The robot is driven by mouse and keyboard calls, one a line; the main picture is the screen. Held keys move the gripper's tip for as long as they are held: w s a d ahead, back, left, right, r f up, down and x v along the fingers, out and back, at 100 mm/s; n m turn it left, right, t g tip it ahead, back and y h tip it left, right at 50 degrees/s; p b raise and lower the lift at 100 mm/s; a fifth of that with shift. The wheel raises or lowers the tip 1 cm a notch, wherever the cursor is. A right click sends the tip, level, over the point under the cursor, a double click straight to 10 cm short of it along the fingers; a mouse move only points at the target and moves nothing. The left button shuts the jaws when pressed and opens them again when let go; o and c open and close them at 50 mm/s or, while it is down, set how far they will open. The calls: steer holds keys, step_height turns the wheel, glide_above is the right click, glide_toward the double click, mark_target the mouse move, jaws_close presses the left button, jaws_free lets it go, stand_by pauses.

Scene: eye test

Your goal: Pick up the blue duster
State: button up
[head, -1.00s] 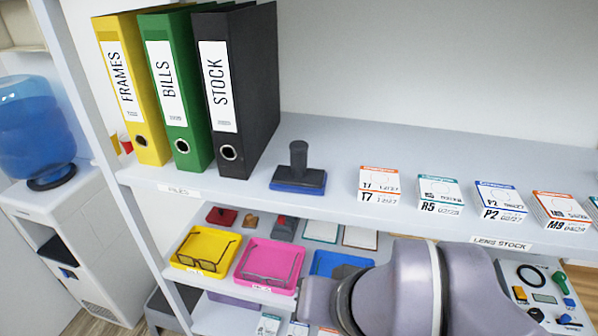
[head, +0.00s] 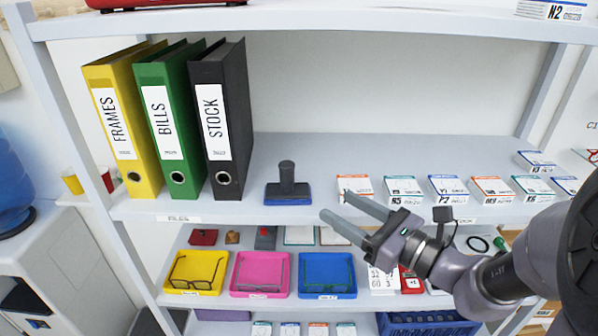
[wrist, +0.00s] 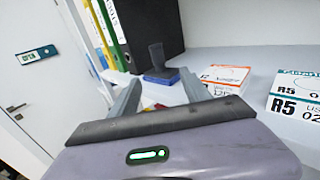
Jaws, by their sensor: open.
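The blue duster (head: 288,195) has a flat blue base and an upright dark handle. It stands upright on the middle shelf (head: 330,150), just right of the black STOCK binder. My gripper (head: 336,205) is open and empty, in front of the shelf and to the right of the duster, apart from it. In the wrist view the duster (wrist: 156,57) shows beyond my open gripper (wrist: 161,80), framed between the two fingertips. Nothing lies between the fingers.
Yellow, green and black binders (head: 221,125) stand left of the duster. Several small lens boxes (head: 404,189) line the shelf front to its right. An upper shelf (head: 300,27) runs overhead. Trays with glasses (head: 196,272) sit below. The shelf behind the duster is clear.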

mark_target(292, 181)
steer(key=x, duration=1)
steer(key=shift+f+b, duration=0.15)
steer(key=shift+b, duration=0.15)
steer(key=x, duration=0.5)
steer(key=shift+a+b, duration=0.25)
steer(key=shift+b, duration=0.05)
steer(key=shift+s, duration=0.1)
jaws_close()
